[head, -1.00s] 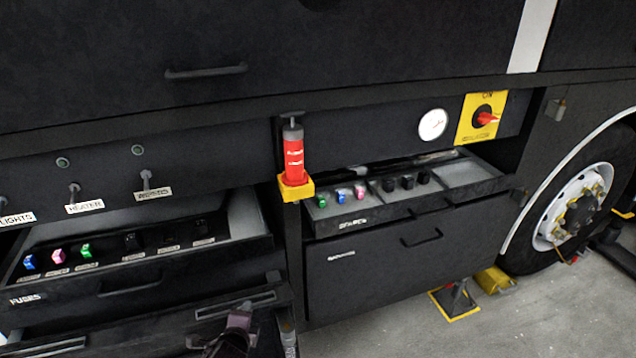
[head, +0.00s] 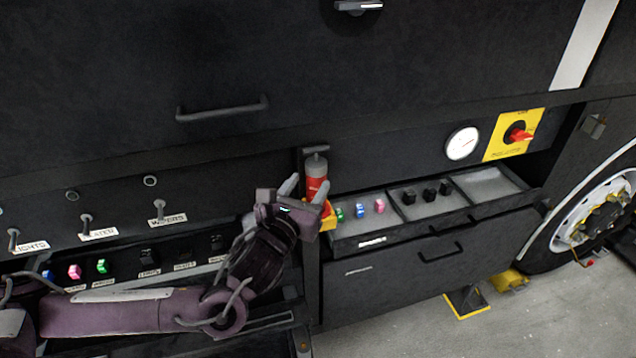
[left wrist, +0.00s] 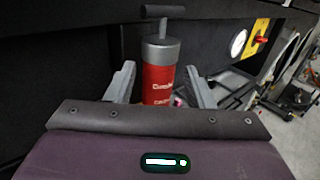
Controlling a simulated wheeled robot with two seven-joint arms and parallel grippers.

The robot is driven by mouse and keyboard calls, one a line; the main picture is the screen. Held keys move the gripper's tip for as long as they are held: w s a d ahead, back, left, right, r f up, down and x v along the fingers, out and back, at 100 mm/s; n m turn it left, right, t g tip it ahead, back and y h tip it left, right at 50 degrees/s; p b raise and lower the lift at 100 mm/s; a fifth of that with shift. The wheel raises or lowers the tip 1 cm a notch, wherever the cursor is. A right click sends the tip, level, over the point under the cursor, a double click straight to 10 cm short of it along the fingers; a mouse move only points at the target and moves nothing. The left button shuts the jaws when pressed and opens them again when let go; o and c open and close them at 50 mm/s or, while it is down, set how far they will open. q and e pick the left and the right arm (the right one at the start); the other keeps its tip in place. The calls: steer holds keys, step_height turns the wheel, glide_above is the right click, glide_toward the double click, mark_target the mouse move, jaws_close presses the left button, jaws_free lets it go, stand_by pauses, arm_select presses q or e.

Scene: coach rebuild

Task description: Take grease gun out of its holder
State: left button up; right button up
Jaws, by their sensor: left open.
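The grease gun (head: 316,171) is a red cylinder with a grey cap and a T-shaped handle on top. It stands upright in a yellow holder (head: 329,222) on the post between the two drawers. My left gripper (head: 305,188) is open in front of it, with its fingers partly covering the gun and holder. In the left wrist view the grease gun (left wrist: 160,78) stands between and beyond the two spread grey fingers (left wrist: 160,85); whether they touch it I cannot tell. Its lower end is hidden there by my gripper's body. My right gripper is not in view.
An open drawer (head: 360,243) with coloured and black fuses is right of the holder. Another open drawer lies under my left arm. A gauge (head: 462,143) and yellow switch plate (head: 513,135) are further right. A long handle (head: 222,108) sticks out above.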

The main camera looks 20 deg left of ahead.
mark_target(312, 181)
arm_select(q)
steer(key=shift+w+r+p, duration=0.1)
steer(key=shift+w+p, duration=0.2)
steer(key=w+p, duration=0.3)
steer(key=w, duration=0.1)
steer(key=shift+w+d+f, duration=0.1)
steer(key=shift+f, duration=0.25)
steer(key=shift+w+f, duration=0.15)
steer(key=shift+w, duration=0.1)
steer(key=shift+d, duration=0.1)
steer(key=c, duration=0.8)
steer(key=shift+c, duration=0.2)
